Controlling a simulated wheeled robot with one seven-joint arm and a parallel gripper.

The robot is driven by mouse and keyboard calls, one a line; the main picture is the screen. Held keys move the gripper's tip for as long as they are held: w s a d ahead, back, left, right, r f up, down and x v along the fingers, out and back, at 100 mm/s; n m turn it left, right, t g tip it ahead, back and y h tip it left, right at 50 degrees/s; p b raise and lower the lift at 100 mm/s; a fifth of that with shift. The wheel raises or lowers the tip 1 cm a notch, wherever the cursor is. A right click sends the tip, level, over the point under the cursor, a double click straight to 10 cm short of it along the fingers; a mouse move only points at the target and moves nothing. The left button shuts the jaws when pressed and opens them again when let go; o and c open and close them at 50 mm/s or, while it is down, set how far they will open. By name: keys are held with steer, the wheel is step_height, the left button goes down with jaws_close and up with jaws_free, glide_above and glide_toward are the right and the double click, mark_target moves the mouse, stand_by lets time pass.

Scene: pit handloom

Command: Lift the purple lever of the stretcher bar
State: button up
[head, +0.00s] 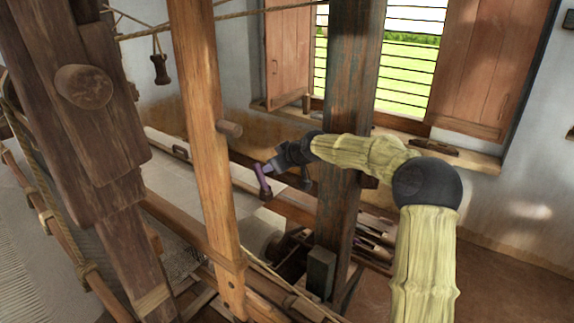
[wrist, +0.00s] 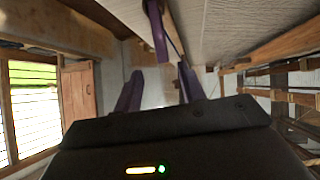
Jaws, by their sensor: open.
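The purple lever (head: 263,183) shows in the head view as a small bent piece just beyond the front wooden post, over the pale cloth and beam. In the wrist view the lever (wrist: 157,32) hangs from the top edge, just ahead of the fingers and roughly between them. My gripper (head: 273,166) is beside the lever, on its right in the head view. Its two dark purple fingers are apart with nothing between them in the wrist view (wrist: 160,76). I cannot tell whether a finger touches the lever. The stretcher bar is mostly hidden and hard to make out.
A light wooden post (head: 205,130) stands left of the lever, and a dark post (head: 350,90) stands behind my arm. Loom beams run below. A shuttered window (head: 405,60) is at the back. Open floor lies at right.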

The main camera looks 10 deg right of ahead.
steer(key=b+v, duration=0.1)
steer(key=v, duration=0.5)
steer(key=shift+s+d+r, duration=0.2)
steer(key=shift+s, duration=0.1)
steer(key=c, duration=0.5)
steer(key=shift+s+a+f, duration=0.15)
steer(key=shift+s+a, duration=0.15)
steer(key=shift+a, duration=0.05)
steer(key=c, duration=0.3)
steer(key=s+a+f+p, duration=0.1)
steer(key=s+a+f+g+p, duration=0.1)
steer(key=s, duration=0.1)
steer(key=s+a+g+h+p, duration=0.1)
steer(key=s, duration=0.1)
steer(key=shift+f, duration=0.4)
jaws_close()
steer(key=s+d+m+g+h+p, duration=0.1)
steer(key=s+d+m+p, duration=0.1)
steer(key=s, duration=0.8)
steer(key=s+d+f+m+g+h+p, duration=0.1)
steer(key=s+p, duration=0.4)
steer(key=s, duration=0.5)
steer(key=s+d+m+g+h+p, duration=0.2)
steer(key=s+d+m+p, duration=0.1)
steer(key=s, duration=0.8)
steer(key=shift+f+m+g+p, duration=0.2)
steer(key=shift+m+g+p, duration=0.1)
steer(key=shift+m, duration=0.5)
